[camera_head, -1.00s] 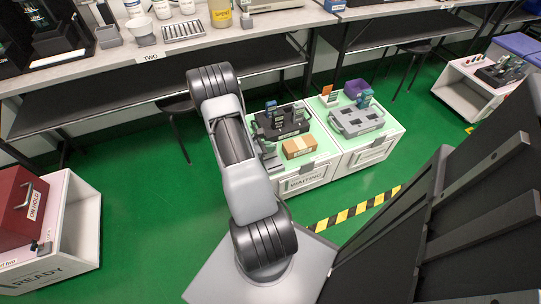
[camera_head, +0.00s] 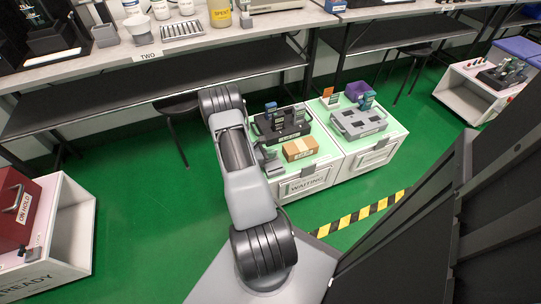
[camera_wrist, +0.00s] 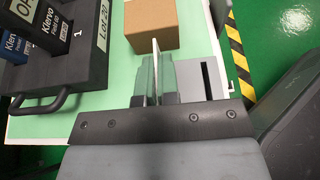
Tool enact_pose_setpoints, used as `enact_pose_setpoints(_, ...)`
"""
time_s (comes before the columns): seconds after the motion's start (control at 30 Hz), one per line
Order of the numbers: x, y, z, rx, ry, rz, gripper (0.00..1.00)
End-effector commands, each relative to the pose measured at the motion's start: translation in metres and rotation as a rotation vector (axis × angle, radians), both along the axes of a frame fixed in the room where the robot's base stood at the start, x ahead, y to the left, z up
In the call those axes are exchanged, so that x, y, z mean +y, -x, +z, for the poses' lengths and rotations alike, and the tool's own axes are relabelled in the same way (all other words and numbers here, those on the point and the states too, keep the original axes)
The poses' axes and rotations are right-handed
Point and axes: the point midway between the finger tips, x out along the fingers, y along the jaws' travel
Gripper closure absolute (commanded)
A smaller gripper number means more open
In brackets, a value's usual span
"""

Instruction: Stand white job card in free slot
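The white job card (camera_wrist: 155,60) shows edge-on as a thin upright strip in the wrist view. My gripper (camera_wrist: 156,75) is shut on it, one finger on each side. A grey block (camera_wrist: 188,80) with a dark narrow slot (camera_wrist: 207,79) lies just right of the fingers; the slot looks empty. The card is left of this slot and roughly parallel to it. The fingers hide the block's left part, and I cannot tell the card's height above it.
A cardboard box (camera_wrist: 150,20) stands just beyond the fingers; it also shows in the head view (camera_head: 299,148). A black tester tray (camera_wrist: 75,75) with a handle is at left. The WAITING cabinet (camera_head: 306,186) bears these; a grey tray (camera_head: 358,122) stands on the neighbouring cabinet.

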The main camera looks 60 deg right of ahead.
Motion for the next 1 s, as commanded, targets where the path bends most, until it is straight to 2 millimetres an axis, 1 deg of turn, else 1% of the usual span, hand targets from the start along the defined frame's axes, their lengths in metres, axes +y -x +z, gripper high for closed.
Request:
enact_pose_setpoints(0.13, 0.0, 0.0, 0.0, 0.0, 0.0, 0.001, 1.0)
enact_pose_setpoints(0.27, 0.0, 0.0, -0.004, 0.0, 0.0, 0.001, 1.0)
enact_pose_setpoints(0.3, 0.0, 0.0, -0.002, 0.0, 0.0, 0.001, 0.94)
enact_pose_setpoints(0.53, 0.0, 0.0, -0.002, 0.0, 0.0, 0.0, 0.72)
enact_pose_setpoints(0.77, 0.0, 0.0, -0.001, 0.0, 0.0, 0.0, 0.72)
enact_pose_setpoints(0.87, 0.001, -0.001, 0.004, 0.0, 0.0, 0.001, 0.72)
enact_pose_setpoints(1.0, 0.016, -0.013, 0.012, -0.001, 0.001, 0.005, 0.72)
